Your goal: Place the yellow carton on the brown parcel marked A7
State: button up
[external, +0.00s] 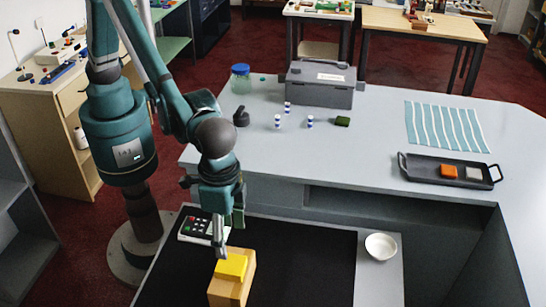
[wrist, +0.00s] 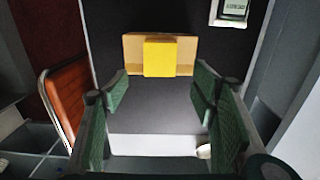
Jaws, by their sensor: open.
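The yellow carton (external: 232,265) rests on top of a brown parcel (external: 238,286) on the dark mat in the external view. In the wrist view the yellow carton (wrist: 160,56) sits at about the middle of the brown parcel (wrist: 132,50), whose ends show on both sides. I cannot read an A7 mark. My gripper (external: 226,238) is close to the carton in the external view and partly overlaps it. In the wrist view my gripper (wrist: 161,92) has its fingers wide apart with nothing between them, and the carton shows beyond the fingertips.
A keypad device (external: 203,229) lies behind the parcel. A white bowl (external: 381,247) stands to the right. The dark mat (external: 305,265) is clear right of the parcel. A black tray (external: 425,172) with small blocks and a grey case (external: 318,85) stand on the counter behind.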

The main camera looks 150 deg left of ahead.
jog(key=shift+r, duration=0.1)
jog(key=s+d+r+m+t, duration=0.2)
jog(key=s+r, duration=0.8)
jog(key=s, duration=0.2)
jog(key=s+d+r+m+t, duration=0.1)
jog(key=s+d+r+m, duration=0.1)
jog(key=s+r, duration=0.85)
jog(key=s+d+f+m+t, duration=0.1)
jog(key=s+m+t, duration=0.1)
jog(key=s, duration=1)
jog(key=s+d+f+m+t, duration=0.1)
jog(key=s+d+m+t, duration=0.1)
jog(key=s, duration=1.1)
jog(key=shift+s+f+m, duration=0.2)
jog(key=shift+s+m, duration=0.1)
jog(key=shift+m, duration=0.2)
